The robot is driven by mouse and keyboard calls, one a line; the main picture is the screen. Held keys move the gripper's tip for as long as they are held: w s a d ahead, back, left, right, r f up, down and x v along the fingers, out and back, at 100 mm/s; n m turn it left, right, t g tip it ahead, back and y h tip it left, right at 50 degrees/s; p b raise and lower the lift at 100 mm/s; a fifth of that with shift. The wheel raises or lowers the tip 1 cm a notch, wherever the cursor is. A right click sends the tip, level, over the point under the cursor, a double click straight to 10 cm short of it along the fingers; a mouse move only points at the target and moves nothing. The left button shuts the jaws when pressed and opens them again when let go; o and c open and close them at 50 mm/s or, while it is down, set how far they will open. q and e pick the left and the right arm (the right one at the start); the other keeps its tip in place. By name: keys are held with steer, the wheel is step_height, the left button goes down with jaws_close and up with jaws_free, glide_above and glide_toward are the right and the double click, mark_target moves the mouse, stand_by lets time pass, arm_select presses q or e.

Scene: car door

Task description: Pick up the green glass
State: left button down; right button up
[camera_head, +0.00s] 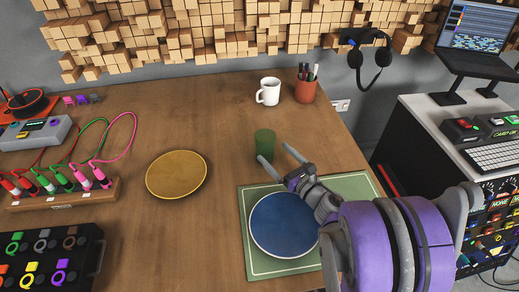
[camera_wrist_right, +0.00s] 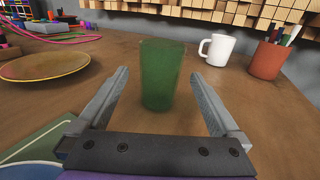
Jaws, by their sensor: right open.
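The green glass (camera_head: 265,144) stands upright on the wooden table, just behind the green mat in the head view. In the right wrist view the green glass (camera_wrist_right: 160,75) stands straight ahead, framed between the two fingers. My right gripper (camera_head: 273,158) is open and empty, its fingers spread toward the glass from the front right. In the right wrist view the right gripper (camera_wrist_right: 160,85) has its fingertips on either side of the glass's lower part. No contact with the glass is visible. My left gripper is not in view.
A blue plate (camera_head: 284,224) lies on the green mat (camera_head: 355,184) under my right arm. A yellow plate (camera_head: 177,174) lies left. A white mug (camera_head: 268,91) and a red-brown pen cup (camera_head: 306,88) stand behind the glass. Cables and clips (camera_head: 62,186) fill the left side.

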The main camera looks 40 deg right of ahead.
mark_target(260, 137)
steer(key=w, duration=0.9)
steer(key=shift+w+d+r+b, duration=0.2)
steer(key=shift+d+r+b, duration=0.05)
steer(key=shift+d+b, duration=0.1)
steer(key=shift+c, duration=0.2)
steer(key=c, duration=1.4)
